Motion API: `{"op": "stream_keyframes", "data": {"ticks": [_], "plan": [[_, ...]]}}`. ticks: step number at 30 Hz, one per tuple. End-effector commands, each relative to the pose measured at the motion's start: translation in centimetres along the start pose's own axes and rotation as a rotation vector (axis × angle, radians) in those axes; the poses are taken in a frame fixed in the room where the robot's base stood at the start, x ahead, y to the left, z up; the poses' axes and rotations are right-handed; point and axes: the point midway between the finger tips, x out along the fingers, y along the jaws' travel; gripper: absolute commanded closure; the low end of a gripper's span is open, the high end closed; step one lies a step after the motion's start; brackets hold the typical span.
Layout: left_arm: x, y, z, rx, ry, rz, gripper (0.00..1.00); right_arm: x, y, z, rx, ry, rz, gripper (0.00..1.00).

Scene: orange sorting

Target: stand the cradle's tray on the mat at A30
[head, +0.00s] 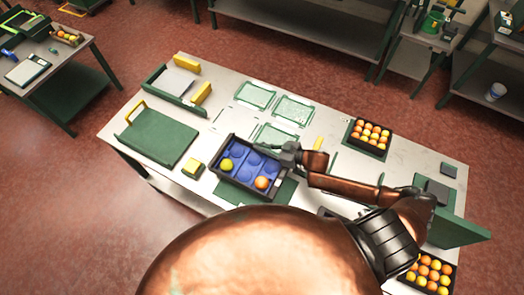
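A black tray (224,177) with a blue pocketed insert stands at the front middle of the table. It holds a yellow-green fruit (227,164) and an orange one (262,182). Dark green surface shows at its front right; I cannot tell whether this is the cradle. My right gripper (286,156) is at the tray's back right edge; whether its fingers are closed on the rim is too small to tell. Pale-bordered green mats (294,110) lie behind the tray, one partly hidden by it. I cannot read any label as A30. My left gripper is out of view.
Dark green boards with yellow parts (155,138) take up the table's left. A crate of oranges (369,137) stands at back right, another (430,275) at lower right. A yellow block (193,168) is left of the tray. My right forearm crosses the table's right half.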

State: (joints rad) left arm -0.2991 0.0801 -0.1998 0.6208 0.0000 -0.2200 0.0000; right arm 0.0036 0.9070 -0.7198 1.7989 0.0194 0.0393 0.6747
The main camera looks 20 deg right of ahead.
Motion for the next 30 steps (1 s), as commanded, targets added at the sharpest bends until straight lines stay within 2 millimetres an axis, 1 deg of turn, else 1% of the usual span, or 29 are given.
{"op": "stream_keyframes", "data": {"ticks": [6, 9, 12, 24, 25, 30], "plan": [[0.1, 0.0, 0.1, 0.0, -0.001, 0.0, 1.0, 0.3, 1.2, 1.3, 0.001, 0.002, 0.0, 1.0], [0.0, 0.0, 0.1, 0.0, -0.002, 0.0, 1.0, 0.9, 1.1, 2.8, 0.004, 0.002, -0.001, 1.0], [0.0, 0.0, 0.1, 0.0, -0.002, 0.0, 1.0, 1.2, 1.1, 3.7, 0.002, 0.002, -0.002, 1.0], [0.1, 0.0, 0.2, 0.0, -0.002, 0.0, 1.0, 1.4, 1.1, 4.3, 0.001, 0.002, -0.002, 1.0], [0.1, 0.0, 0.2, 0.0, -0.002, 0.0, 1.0, 1.4, 1.1, 4.4, 0.0, -0.001, -0.001, 0.94], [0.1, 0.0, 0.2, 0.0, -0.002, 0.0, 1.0, 1.4, 1.1, 4.4, 0.0, 0.0, -0.001, 0.83]]}}
